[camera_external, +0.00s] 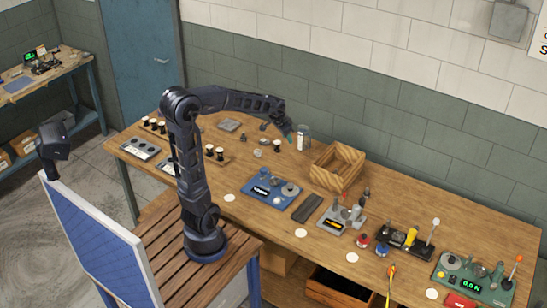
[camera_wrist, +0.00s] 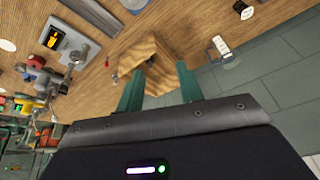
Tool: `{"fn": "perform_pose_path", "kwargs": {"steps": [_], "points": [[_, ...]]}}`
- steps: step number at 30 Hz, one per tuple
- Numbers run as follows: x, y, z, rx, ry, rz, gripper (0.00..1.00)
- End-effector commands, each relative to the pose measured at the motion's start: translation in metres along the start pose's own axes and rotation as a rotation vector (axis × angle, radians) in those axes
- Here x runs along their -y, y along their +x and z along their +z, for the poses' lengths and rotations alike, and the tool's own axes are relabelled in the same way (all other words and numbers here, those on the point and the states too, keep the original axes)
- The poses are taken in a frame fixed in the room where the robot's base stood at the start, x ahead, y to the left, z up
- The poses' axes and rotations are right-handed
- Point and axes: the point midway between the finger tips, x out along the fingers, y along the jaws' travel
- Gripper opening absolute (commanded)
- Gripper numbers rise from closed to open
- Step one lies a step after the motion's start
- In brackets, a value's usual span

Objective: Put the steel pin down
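My gripper (camera_external: 288,136) is above the far side of the bench, just left of a clear glass jar (camera_external: 304,138). In the wrist view my gripper's two green fingers (camera_wrist: 158,74) stand well apart. No pin shows between them; the wooden crate is seen through the gap. I cannot pick out the steel pin for certain in either view.
The wooden crate (camera_external: 319,172) stands right of my gripper. A blue device (camera_external: 270,192), dark tray (camera_external: 307,208) and grey device (camera_external: 339,222) lie nearer the front. Small dark-and-white spools (camera_external: 220,153) stand to the left. The wall is behind the bench.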

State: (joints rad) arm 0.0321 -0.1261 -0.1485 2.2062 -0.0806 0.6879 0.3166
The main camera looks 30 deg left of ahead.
Motion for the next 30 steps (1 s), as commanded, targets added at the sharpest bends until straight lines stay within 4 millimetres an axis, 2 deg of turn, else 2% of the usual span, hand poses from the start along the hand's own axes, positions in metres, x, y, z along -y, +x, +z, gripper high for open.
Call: {"fn": "perform_pose_path", "kwargs": {"steps": [1,6,15,21,24,30], "points": [[0.001,-0.014,0.013,-0.003,-0.021,-0.012,0.37],[0.004,-0.051,0.059,-0.003,-0.101,-0.041,0.37],[0.001,-0.099,0.145,-0.008,-0.246,-0.081,0.37],[-0.005,-0.119,0.201,-0.013,-0.342,-0.097,0.37],[-0.008,-0.124,0.224,-0.016,-0.380,-0.101,0.37],[-0.012,-0.128,0.247,-0.017,-0.423,-0.104,0.37]]}}
